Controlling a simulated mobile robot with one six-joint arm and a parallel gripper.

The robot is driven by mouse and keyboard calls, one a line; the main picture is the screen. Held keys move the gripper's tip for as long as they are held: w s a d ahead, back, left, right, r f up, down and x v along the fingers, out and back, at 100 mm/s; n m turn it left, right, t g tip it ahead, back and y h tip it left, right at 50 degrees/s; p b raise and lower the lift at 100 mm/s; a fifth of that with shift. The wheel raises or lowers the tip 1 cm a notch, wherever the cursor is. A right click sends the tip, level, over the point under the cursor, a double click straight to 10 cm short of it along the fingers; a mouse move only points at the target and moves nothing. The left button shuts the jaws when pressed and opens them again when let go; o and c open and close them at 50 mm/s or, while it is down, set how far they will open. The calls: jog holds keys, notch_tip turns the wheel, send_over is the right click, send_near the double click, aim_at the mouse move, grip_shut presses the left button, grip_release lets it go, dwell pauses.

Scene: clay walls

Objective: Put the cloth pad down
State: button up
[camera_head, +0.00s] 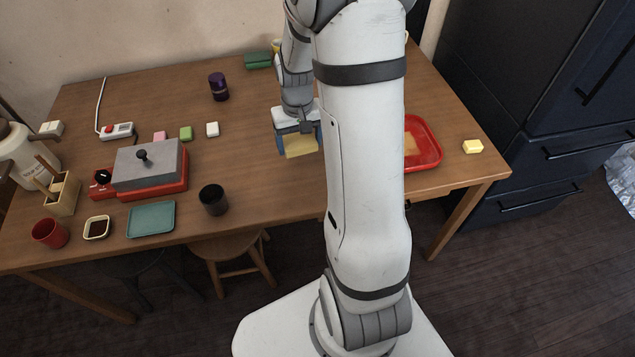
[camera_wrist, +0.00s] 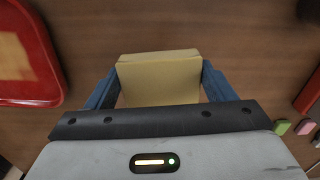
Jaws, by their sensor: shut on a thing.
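The cloth pad (camera_head: 300,147) is a pale yellow, thick square piece at the end of my gripper (camera_head: 297,141). In the wrist view the pad (camera_wrist: 160,72) sits between the two blue fingers of my gripper (camera_wrist: 160,88), which is shut on it from both sides. The pad is over the bare brown table (camera_head: 262,184). I cannot tell whether its underside touches the table. My gripper body hides the near part of the pad in the wrist view.
A red tray (camera_head: 437,151) with a tan patch inside lies to the right, partly behind my arm. To the left are a red-based grill (camera_head: 150,166), a dark cup (camera_head: 213,199) and small coloured blocks (camera_head: 186,133).

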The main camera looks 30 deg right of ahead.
jog(key=s+d+r+m+b, duration=0.1)
jog(key=s+d+b, duration=0.1)
jog(key=s+d, duration=0.25)
jog(key=f, duration=0.3)
jog(key=f+b, duration=0.1)
jog(key=f, duration=0.4)
jog(key=shift+s+a+f, duration=0.15)
jog(key=shift+a+f, duration=0.2)
jog(key=shift+a, duration=0.05)
jog(key=shift+f, duration=0.1)
jog(key=shift+f+b, duration=0.15)
jog(key=shift+b, duration=0.2)
jog(key=o, duration=1)
jog(key=shift+c, duration=0.2)
